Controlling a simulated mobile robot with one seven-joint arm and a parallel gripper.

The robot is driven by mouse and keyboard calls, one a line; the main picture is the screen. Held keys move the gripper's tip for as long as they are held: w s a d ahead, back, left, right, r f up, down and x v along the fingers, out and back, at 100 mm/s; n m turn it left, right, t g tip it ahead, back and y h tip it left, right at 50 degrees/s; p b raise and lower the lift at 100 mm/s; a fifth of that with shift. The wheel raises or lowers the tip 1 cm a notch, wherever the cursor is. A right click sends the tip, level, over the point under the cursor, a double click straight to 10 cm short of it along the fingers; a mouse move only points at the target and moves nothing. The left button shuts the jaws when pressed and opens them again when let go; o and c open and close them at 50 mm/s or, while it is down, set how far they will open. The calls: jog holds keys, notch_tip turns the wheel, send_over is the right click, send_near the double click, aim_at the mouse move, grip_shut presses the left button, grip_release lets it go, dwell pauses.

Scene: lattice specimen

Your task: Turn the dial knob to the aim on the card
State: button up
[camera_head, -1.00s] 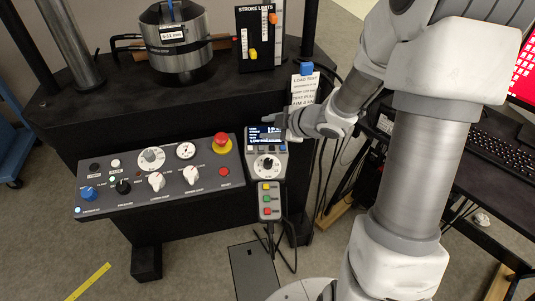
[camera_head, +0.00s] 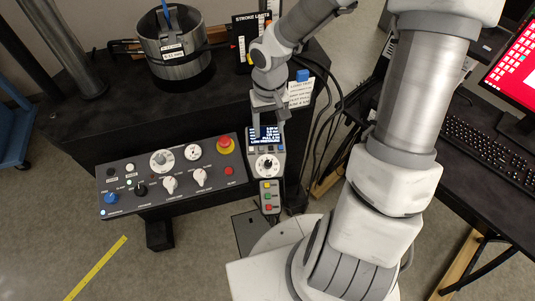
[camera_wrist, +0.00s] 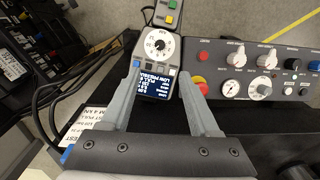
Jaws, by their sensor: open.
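The dial knob (camera_head: 267,163) is a dark knob on a round white dial face, on the grey handset (camera_head: 279,153) below its lit display. In the wrist view the dial (camera_wrist: 158,46) lies just beyond my fingertips. My gripper (camera_head: 268,122) points down at the handset's top end. In the wrist view my gripper (camera_wrist: 160,78) is open and empty, its fingers either side of the blue display (camera_wrist: 158,82). The white card (camera_head: 300,94) stands behind, right of my gripper; its small print is hard to read. The card is partly visible in the wrist view (camera_wrist: 88,128).
The control panel (camera_head: 135,205) with knobs, a gauge and a red emergency button (camera_head: 225,145) is close left of the handset. A button pendant (camera_head: 269,196) hangs below. Cables (camera_head: 325,105) run at the right. A metal cylinder (camera_head: 180,70) stands behind.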

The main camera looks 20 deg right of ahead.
aim_at(268, 162)
notch_tip(268, 162, down, 17)
jog(key=b, duration=0.4)
jog(key=shift+r, duration=0.1)
grip_shut()
